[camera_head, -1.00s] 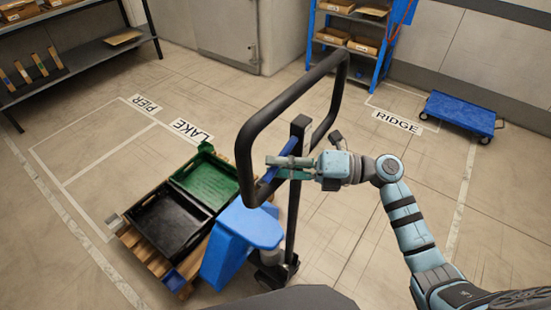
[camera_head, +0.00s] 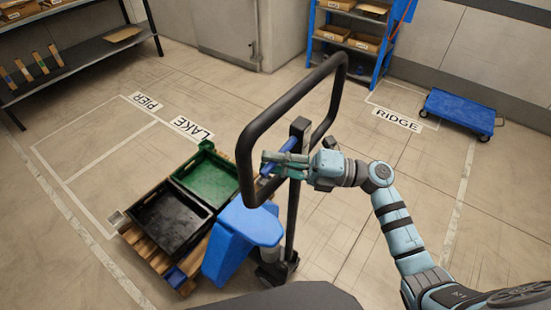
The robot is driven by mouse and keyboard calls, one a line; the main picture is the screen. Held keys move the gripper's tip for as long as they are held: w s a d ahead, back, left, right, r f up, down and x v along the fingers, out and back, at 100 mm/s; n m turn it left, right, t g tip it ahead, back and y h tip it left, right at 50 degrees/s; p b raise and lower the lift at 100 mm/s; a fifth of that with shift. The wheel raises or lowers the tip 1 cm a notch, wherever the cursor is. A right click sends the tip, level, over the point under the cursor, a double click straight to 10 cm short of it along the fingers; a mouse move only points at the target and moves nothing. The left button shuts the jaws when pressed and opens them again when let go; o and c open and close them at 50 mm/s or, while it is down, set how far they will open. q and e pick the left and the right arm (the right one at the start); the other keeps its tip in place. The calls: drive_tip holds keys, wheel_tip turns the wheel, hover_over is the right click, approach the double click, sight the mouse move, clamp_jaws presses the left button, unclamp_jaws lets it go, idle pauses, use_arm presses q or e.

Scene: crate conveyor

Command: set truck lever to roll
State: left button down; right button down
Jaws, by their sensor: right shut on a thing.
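The pallet truck has a blue body (camera_head: 243,228) and a tall black loop handle (camera_head: 245,150) on an upright post (camera_head: 292,220). A blue lever (camera_head: 287,146) sits inside the loop, by the top of the post. My right gripper (camera_head: 268,164) reaches in from the right and is shut on the lever, which is partly hidden by its fingers. The lever slants up to the right. My left gripper is not in view.
A wooden pallet (camera_head: 147,247) under the truck carries a black crate (camera_head: 150,207) and a green crate (camera_head: 199,161). A blue cart (camera_head: 458,108) stands at the right, near the RIDGE floor label (camera_head: 397,120). Shelves stand at the back.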

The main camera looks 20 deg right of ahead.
drive_tip(key=shift+r+m, duration=0.45)
drive_tip(key=shift+m, duration=0.05)
drive_tip(key=shift+f, duration=0.1)
drive_tip(key=c, duration=1.8)
unclamp_jaws()
drive_tip(key=shift+c, duration=0.2)
drive_tip(key=v, duration=1.2)
drive_tip(key=shift+f, duration=0.25)
